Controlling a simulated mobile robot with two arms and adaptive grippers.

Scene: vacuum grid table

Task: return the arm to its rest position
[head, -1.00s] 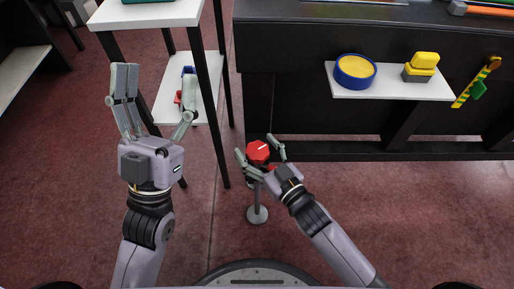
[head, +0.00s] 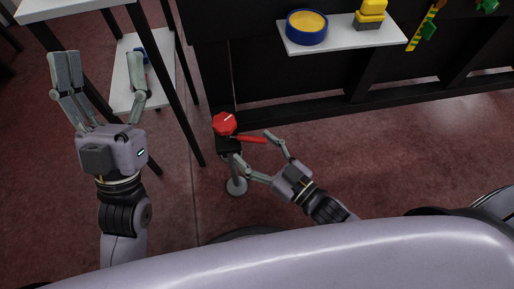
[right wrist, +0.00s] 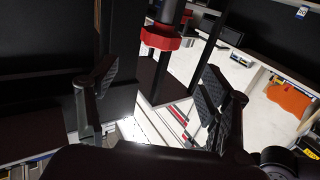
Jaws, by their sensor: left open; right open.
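My right gripper (head: 262,157) is open beside a red knob (head: 224,123) with a red lever (head: 250,140), which tops a thin stand (head: 236,186) on the floor. The lever reaches toward the space between the spread fingers; I cannot tell whether they touch it. In the right wrist view my right gripper (right wrist: 158,90) has its fingers wide apart with nothing between them, and a red ringed part (right wrist: 160,38) shows beyond. My left gripper (head: 100,75) is open and empty, raised at the left, in front of a white-shelved rack.
The white-shelved rack (head: 122,82) with dark legs stands close behind my left gripper. A black bench with a white shelf (head: 342,38) holds a blue-yellow bowl (head: 306,27) and a yellow-topped block (head: 369,14). The reddish floor right of the stand is open.

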